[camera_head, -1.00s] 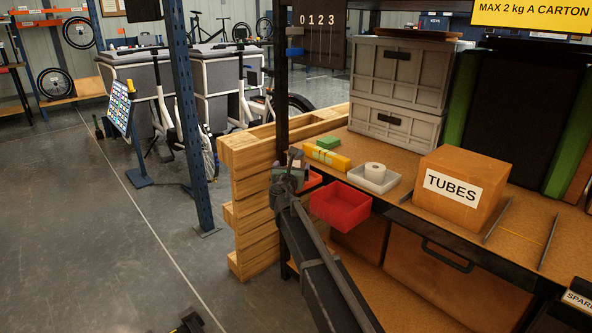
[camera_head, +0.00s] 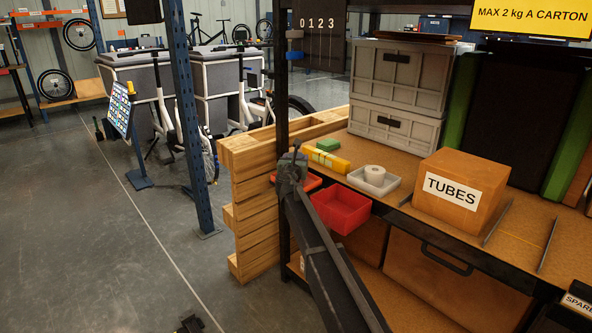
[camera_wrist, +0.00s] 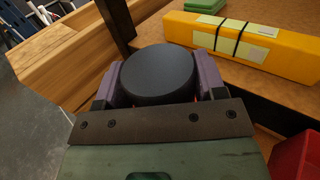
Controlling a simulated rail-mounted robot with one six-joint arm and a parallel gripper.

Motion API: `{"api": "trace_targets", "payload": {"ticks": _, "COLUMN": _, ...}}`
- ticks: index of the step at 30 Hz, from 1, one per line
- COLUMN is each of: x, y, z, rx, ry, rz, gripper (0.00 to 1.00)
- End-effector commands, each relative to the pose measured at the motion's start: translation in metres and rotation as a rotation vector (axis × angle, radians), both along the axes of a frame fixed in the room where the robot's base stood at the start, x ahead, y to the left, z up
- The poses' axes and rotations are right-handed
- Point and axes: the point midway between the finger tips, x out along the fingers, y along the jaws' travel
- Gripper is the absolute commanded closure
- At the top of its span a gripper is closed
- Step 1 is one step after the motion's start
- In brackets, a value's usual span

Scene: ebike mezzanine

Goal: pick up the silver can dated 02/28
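My gripper (camera_wrist: 157,85) has its two purple-grey fingers pressed close on both sides of a round object with a flat dark grey top (camera_wrist: 157,74) in the wrist view. Its sides are hidden below the top, so I cannot see silver or a date on it. In the head view my gripper (camera_head: 291,168) is at the left front end of the workbench, beside the wooden stack, and hides what it holds. No other can is clear in either view.
A yellow packet (camera_head: 326,158), green block (camera_head: 328,144) and white tray with a roll (camera_head: 358,181) lie on the bench (camera_head: 406,158). A red bin (camera_head: 342,207) hangs at the front edge. A TUBES carton (camera_head: 460,190) stands right. The wooden stack (camera_head: 255,195) is left.

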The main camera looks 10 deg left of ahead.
Motion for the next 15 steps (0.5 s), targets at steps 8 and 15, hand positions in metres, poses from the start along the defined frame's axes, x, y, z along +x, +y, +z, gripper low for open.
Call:
{"api": "trace_targets", "payload": {"ticks": 8, "x": -0.0002, "y": 0.0, "z": 0.0001, "rx": 0.0, "ry": 0.0, "rz": 0.0, "gripper": 0.69}}
{"api": "trace_targets", "payload": {"ticks": 15, "x": -0.0003, "y": 0.0, "z": 0.0036, "rx": 0.0, "ry": 0.0, "rz": 0.0, "gripper": 0.69}}
